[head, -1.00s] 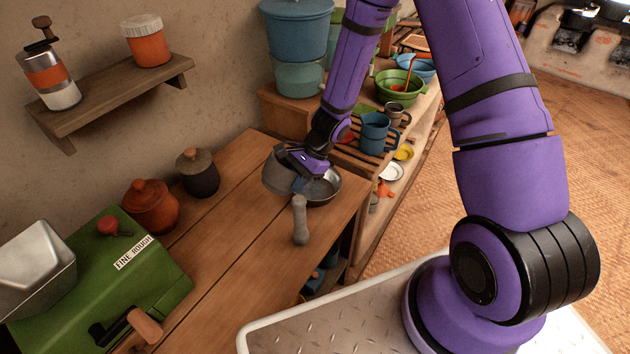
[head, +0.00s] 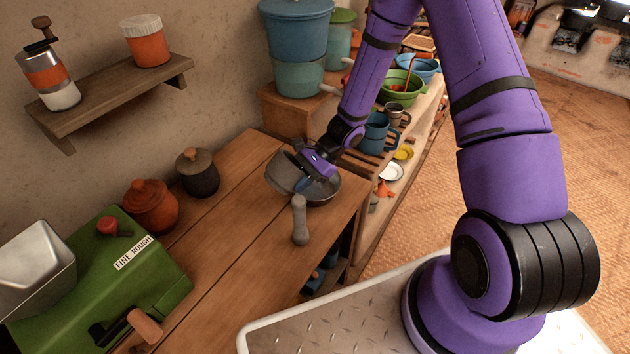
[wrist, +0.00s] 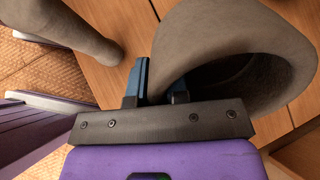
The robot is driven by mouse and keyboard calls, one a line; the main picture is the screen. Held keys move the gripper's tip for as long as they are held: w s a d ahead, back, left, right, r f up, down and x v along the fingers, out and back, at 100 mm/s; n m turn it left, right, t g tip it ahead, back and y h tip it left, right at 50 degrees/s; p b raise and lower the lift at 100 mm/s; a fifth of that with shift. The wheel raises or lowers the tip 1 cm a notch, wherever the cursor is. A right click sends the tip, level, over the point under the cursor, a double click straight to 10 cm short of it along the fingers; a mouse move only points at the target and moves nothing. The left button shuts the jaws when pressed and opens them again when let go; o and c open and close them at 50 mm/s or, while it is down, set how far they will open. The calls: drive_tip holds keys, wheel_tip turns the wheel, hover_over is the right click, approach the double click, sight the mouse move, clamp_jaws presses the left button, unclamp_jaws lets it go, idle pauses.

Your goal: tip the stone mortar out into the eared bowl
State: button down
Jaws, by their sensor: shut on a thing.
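My gripper (head: 304,180) is shut on the mortar's wall. In the wrist view the mortar (wrist: 225,35) fills the upper right, its hollow partly showing, with the blue fingers (wrist: 160,82) at its rim. I cannot see any contents in the mortar or the bowl.
A dark lidded jar (head: 198,174) and an orange lidded jar (head: 150,206) stand left along the wall. A green mill (head: 110,270) is at the front left. A rack with a blue mug (head: 374,134) is right behind the bowl. The table's middle is clear.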

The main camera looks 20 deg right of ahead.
drive_tip(key=shift+f+y, duration=0.2)
drive_tip(key=shift+y, duration=0.2)
drive_tip(key=shift+d+r+y, duration=0.1)
drive_tip(key=shift+r+y, duration=0.25)
drive_tip(key=shift+y, duration=0.55)
idle(0.4)
drive_tip(key=shift+d+f+g+y, duration=0.1)
drive_tip(key=shift+f+g+y, duration=0.35)
drive_tip(key=shift+y, duration=0.45)
drive_tip(key=shift+w+d+f+y, duration=0.15)
drive_tip(key=shift+d+f+y, duration=0.1)
drive_tip(key=shift+d+y, duration=0.25)
drive_tip(key=shift+w+d+f+y, duration=0.1)
drive_tip(key=shift+d+f+y, duration=0.1)
drive_tip(key=shift+d+y, duration=0.25)
idle(0.4)
drive_tip(key=shift+d+r+g+y+b, duration=0.25)
drive_tip(key=shift+y+b, duration=0.1)
drive_tip(key=shift+y, duration=0.5)
drive_tip(key=shift+d+r+g+y+b, duration=0.1)
drive_tip(key=shift+d+r+y+b, duration=0.2)
drive_tip(key=shift+y, duration=0.5)
idle(1.1)
drive_tip(key=shift+w+d+r+y+b, duration=0.1)
drive_tip(key=shift+d+r+y+b, duration=0.05)
drive_tip(key=shift+r+y+b, duration=0.6)
idle(0.5)
